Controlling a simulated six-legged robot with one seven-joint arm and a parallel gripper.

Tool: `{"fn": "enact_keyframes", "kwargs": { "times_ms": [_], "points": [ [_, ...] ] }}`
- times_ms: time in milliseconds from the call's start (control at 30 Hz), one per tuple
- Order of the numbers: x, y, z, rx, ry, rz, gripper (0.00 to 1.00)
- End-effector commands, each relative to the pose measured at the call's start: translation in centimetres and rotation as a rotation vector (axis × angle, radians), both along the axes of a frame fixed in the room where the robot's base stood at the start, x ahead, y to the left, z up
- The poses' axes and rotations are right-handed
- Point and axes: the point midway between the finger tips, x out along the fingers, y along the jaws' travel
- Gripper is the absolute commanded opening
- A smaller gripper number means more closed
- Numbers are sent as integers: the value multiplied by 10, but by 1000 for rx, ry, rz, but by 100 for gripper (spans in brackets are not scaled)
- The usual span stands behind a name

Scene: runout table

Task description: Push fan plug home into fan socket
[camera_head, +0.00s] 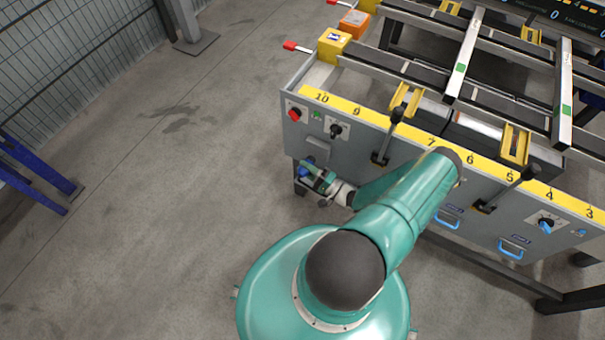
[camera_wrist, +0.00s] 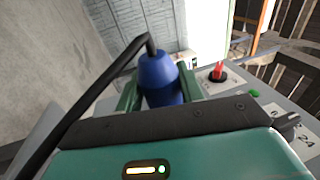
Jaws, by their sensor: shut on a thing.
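The fan plug (camera_wrist: 160,78) is a blue, rounded body with a black cable leaving its top in the wrist view. My gripper (camera_wrist: 158,92) is shut on it, with a green finger on each side. In the head view my gripper (camera_head: 318,178) is at the lower left of the grey panel front, and a small blue part of the plug (camera_head: 303,171) shows there. A grey box on the panel (camera_head: 318,149), probably the fan socket, sits just above my gripper. The plug's front end is hidden, so I cannot tell how deep it sits.
A red button (camera_head: 295,114) and a black knob (camera_head: 336,131) are on the panel above. The red button also shows in the wrist view (camera_wrist: 217,72). Black-handled levers (camera_head: 381,157) stick out from the table front. The floor to the left (camera_head: 150,180) is clear.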

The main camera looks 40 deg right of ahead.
Motion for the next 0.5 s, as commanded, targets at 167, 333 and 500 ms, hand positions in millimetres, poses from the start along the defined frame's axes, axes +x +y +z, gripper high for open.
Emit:
{"fn": "enact_keyframes", "kwargs": {
  "times_ms": [167, 333, 500],
  "points": [
    [4, -12, 0, -1, 0, 0, 11],
    [6, -17, 0, 0, 0, 0, 11],
    [6, -17, 1, 0, -1, 0, 11]
  ]
}}
